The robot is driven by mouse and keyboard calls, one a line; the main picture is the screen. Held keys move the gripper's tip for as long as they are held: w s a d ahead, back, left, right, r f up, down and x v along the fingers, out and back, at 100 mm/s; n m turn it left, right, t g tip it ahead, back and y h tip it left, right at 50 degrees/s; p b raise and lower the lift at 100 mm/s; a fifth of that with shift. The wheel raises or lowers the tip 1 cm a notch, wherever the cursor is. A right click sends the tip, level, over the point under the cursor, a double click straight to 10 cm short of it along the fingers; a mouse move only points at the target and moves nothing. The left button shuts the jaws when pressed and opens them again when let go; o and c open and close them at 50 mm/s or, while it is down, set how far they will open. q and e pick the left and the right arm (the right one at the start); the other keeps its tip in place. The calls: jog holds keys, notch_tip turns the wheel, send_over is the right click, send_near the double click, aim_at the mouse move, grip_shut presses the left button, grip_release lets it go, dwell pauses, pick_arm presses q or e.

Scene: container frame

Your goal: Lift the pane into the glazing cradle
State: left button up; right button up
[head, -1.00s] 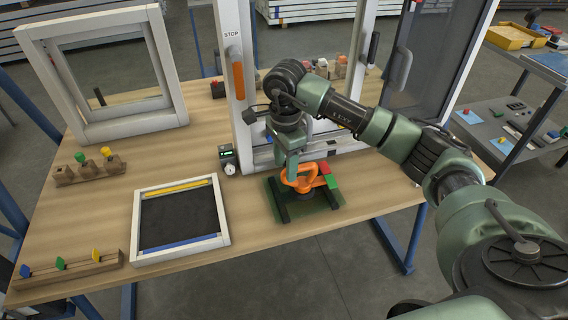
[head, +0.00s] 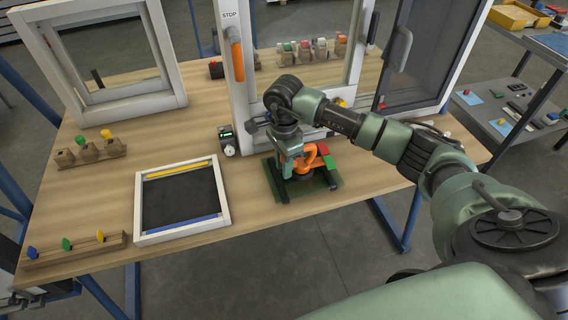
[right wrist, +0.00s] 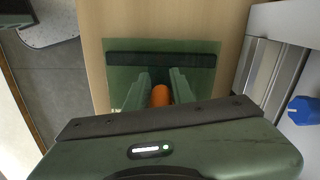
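The pane is a green glass sheet (head: 322,190) lying flat on dark bars at the front of the wooden table. An orange lifter handle (head: 318,157) sits on top of it. My right gripper (head: 292,172) is down over the pane at the handle's left part. In the right wrist view, its fingers (right wrist: 160,85) stand on both sides of the orange handle (right wrist: 160,96); whether they press on it I cannot tell. A white-framed black tray (head: 226,212) with a yellow and a blue strip, perhaps the cradle, lies to the left. My left gripper is out of view.
A white upright window frame (head: 172,60) stands at the back left. A large white frame with an orange handle (head: 237,60) stands behind the pane. Wooden blocks with colored pegs (head: 90,153) (head: 75,250) lie at left. A small gauge (head: 227,140) stands between.

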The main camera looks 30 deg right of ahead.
grip_shut()
jog(key=shift+w, duration=0.1)
dwell(1.0)
